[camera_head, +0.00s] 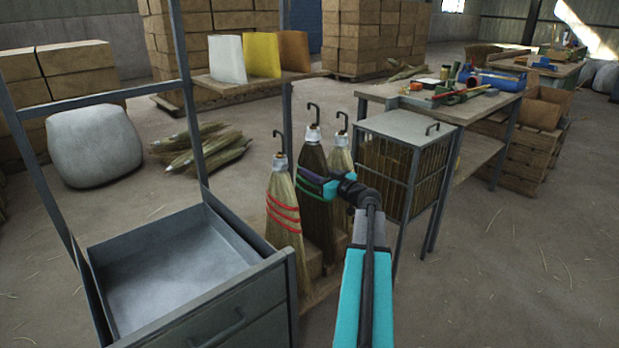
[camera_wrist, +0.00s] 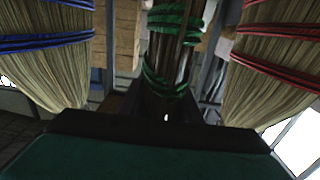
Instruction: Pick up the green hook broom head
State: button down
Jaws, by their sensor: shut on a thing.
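The green hook broom head (camera_head: 316,159) is the middle one of three in the head view, upright, with a black hook on top. My gripper (camera_head: 316,184) reaches in from the right and is shut on its upper part. In the wrist view its green bands (camera_wrist: 166,82) show just past my gripper (camera_wrist: 160,122); the gripped part is mostly hidden. I cannot tell whether its bottom is clear of the stand.
A red-banded broom head (camera_head: 283,212) stands close on the left, and another hook broom head (camera_head: 341,160) on the right, showing blue bands in the wrist view (camera_wrist: 45,42). A wire cage (camera_head: 405,170) and a metal drawer (camera_head: 170,265) flank them.

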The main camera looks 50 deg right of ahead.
notch_tip(320, 180, up, 17)
jog(key=p, duration=0.3)
dwell(0.8)
